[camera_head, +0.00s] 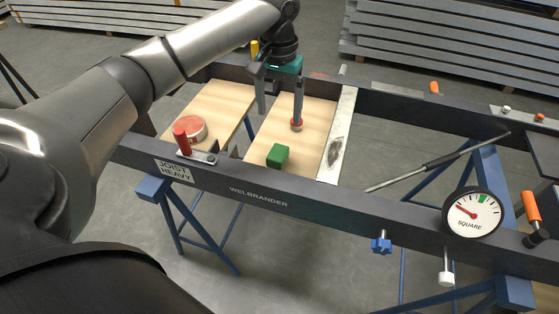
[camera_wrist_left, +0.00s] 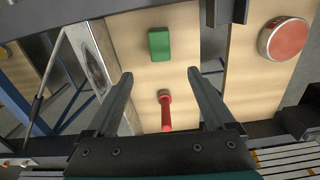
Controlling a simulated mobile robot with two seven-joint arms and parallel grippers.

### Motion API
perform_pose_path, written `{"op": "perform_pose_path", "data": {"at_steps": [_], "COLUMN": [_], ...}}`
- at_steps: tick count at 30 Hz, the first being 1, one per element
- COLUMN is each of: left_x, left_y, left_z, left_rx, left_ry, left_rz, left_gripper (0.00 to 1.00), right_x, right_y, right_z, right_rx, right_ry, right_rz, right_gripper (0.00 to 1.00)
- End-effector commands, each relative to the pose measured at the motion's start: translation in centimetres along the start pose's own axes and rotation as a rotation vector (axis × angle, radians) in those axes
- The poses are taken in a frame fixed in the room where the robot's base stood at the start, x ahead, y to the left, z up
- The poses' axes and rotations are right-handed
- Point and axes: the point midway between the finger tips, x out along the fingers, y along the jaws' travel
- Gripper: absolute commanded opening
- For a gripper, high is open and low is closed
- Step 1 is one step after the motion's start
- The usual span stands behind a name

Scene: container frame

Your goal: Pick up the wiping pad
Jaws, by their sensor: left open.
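A green block (camera_head: 278,155), the likely wiping pad, lies on the right wooden board (camera_head: 262,140) near the front beam. It also shows in the left wrist view (camera_wrist_left: 160,43), beyond the fingertips. The frames do not label it as a pad. My left gripper (camera_head: 279,119) points down over the boards, behind the block in the head view. Its fingers are apart in the left wrist view (camera_wrist_left: 160,72), with nothing held between them. A red-ended upright piece (camera_wrist_left: 165,98) shows between the fingers, lower in that view than the block. My right gripper is not in view.
A round red-topped disc (camera_head: 191,127) sits on the left board, by a red-handled clamp (camera_head: 182,141). A metal plate (camera_head: 336,145) with a dark smudge lies right of the green block. The dark front beam (camera_head: 320,205) carries a dial (camera_head: 472,213). A gap separates the boards.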

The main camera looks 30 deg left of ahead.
Motion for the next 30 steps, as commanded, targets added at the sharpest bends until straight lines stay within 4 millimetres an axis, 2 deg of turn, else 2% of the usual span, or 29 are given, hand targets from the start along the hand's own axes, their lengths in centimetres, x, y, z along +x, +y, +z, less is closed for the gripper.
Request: {"op": "perform_pose_path", "data": {"at_steps": [1,3,5,18,24,30], "left_x": [1.3,2.4,3.0,7.6,8.9,9.3], "left_y": [-0.1,-0.1,-0.1,0.0,0.0,0.0], "left_z": [0.1,0.1,0.1,0.1,0.1,0.2], "left_rx": [0.000,0.000,0.000,0.001,0.001,0.001], "left_ry": [-0.004,-0.003,-0.003,-0.003,-0.002,-0.002], "left_rz": [-0.002,-0.002,-0.002,-0.002,-0.002,-0.001], "left_gripper": [0.88,0.88,0.88,0.88,0.88,0.88], "right_x": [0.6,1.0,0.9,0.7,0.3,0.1], "right_y": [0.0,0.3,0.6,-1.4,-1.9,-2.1], "right_z": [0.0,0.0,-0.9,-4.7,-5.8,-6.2], "right_rx": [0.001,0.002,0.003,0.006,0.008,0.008], "right_ry": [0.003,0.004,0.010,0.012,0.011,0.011], "right_rz": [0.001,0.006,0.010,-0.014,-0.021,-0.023], "right_gripper": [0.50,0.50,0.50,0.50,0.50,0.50]}}
